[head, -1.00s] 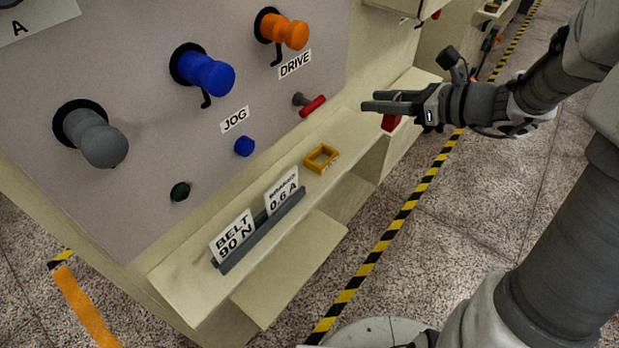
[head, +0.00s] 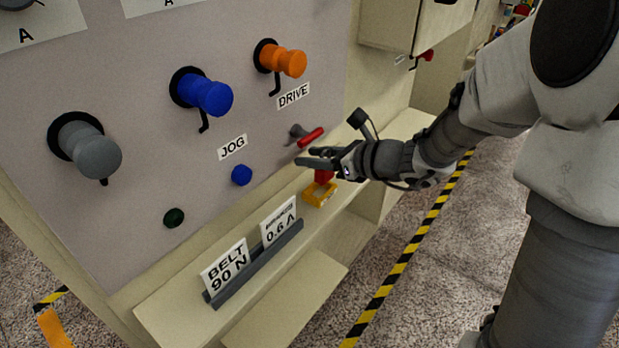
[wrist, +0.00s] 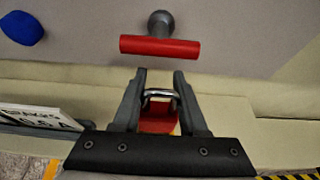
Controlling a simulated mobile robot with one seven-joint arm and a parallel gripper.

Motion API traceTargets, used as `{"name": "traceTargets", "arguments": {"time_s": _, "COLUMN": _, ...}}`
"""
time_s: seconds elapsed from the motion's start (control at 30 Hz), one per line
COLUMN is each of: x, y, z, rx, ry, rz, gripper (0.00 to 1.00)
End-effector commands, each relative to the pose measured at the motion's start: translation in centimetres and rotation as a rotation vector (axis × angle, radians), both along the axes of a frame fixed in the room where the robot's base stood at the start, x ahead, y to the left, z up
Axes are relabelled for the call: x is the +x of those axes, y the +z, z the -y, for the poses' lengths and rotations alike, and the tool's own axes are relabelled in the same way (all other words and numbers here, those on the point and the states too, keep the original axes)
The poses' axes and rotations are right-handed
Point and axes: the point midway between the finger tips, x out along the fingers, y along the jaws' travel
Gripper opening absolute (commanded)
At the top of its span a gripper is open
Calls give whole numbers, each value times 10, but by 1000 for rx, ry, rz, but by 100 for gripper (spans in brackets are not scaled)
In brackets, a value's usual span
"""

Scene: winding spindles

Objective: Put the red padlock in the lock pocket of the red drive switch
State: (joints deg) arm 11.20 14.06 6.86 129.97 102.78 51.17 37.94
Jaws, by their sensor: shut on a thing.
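My gripper (head: 312,158) is shut on the red padlock (head: 323,176) and holds it by the metal shackle between the fingers. The padlock also hangs between the fingers in the wrist view (wrist: 158,121), its lower body partly hidden by the gripper. The red switch (head: 310,137), a red bar on a grey stem, sticks out of the panel under the DRIVE label. It shows straight ahead of the fingertips in the wrist view (wrist: 160,46), apart from them. A yellow open-topped holder (head: 319,196) sits on the ledge just below the padlock. I cannot tell whether it is the lock pocket.
An orange knob (head: 287,61), a blue knob (head: 208,96) and a grey knob (head: 95,155) stick out of the panel. A blue button (head: 241,175) is left of the switch. The BELT sign (head: 226,271) stands in a grey rail on the ledge (head: 165,312).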

Motion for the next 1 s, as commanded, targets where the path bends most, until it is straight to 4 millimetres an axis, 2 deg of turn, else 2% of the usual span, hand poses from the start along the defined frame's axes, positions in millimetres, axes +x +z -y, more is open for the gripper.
{"name": "traceTargets", "arguments": {"time_s": 0.17, "x": 2, "y": -11, "z": -9, "rx": 0, "ry": 0, "rz": -1, "gripper": 0}}
{"name": "traceTargets", "arguments": {"time_s": 0.4, "x": 1, "y": -44, "z": -9, "rx": 1, "ry": 0, "rz": -2, "gripper": 0}}
{"name": "traceTargets", "arguments": {"time_s": 0.83, "x": 2, "y": -50, "z": -9, "rx": -1, "ry": -1, "rz": 1, "gripper": 0}}
{"name": "traceTargets", "arguments": {"time_s": 0.87, "x": 2, "y": -50, "z": -9, "rx": -1, "ry": -1, "rz": 1, "gripper": 44}}
{"name": "traceTargets", "arguments": {"time_s": 1.0, "x": 2, "y": -48, "z": -9, "rx": -1, "ry": -1, "rz": 1, "gripper": 69}}
